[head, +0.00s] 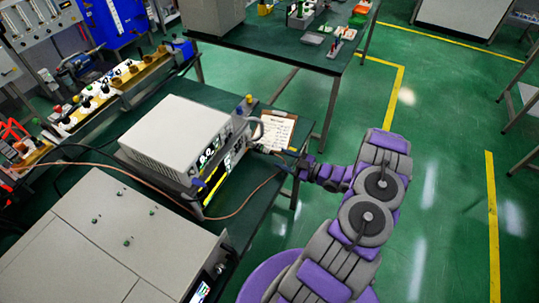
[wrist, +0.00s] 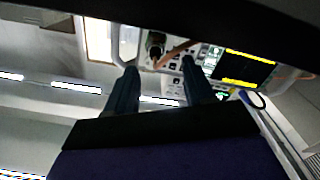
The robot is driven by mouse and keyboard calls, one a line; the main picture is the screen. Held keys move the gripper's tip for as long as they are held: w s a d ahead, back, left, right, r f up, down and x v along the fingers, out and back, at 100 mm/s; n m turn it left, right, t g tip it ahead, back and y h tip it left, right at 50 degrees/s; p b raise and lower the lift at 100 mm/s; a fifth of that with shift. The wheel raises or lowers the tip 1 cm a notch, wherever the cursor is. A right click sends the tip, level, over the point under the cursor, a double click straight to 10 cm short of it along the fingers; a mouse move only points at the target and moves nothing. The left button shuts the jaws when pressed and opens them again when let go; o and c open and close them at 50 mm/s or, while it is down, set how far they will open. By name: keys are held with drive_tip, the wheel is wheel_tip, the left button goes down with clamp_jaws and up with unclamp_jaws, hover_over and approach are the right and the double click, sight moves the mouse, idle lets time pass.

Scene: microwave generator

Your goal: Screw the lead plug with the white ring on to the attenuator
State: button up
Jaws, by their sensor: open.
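The generator (head: 178,135) is a white box with a lit front panel on the green bench. In the wrist view its panel, with a dark yellow-lit display (wrist: 245,68), appears upside down. My gripper (head: 288,168) is in front of the panel's right part. In the wrist view my gripper (wrist: 160,68) has its two fingers apart, with nothing clearly between them. A dark round fitting (wrist: 155,43) on the panel lies just beyond the fingertips; I cannot tell if it is the attenuator. A copper-coloured lead (head: 240,208) curves toward my gripper; its plug and white ring are not distinguishable.
A clipboard with paper (head: 277,132) lies right of the generator. A large grey cabinet (head: 95,245) stands at the lower left. A rack of connectors (head: 105,95) lines the left. A second green bench (head: 290,45) stands behind. The green floor is open at the right.

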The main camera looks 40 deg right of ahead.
sight(270, 153)
drive_tip(key=w, duration=0.5)
drive_tip(key=shift+a+f+b, duration=0.3)
drive_tip(key=shift+b, duration=0.05)
drive_tip(key=shift+w+a+r, duration=0.15)
drive_tip(key=shift+w+a, duration=0.3)
drive_tip(key=shift+a+r, duration=0.1)
drive_tip(key=shift+a, duration=0.25)
drive_tip(key=shift+d, duration=0.45)
drive_tip(key=c, duration=0.5)
drive_tip(key=shift+a, duration=0.15)
clamp_jaws()
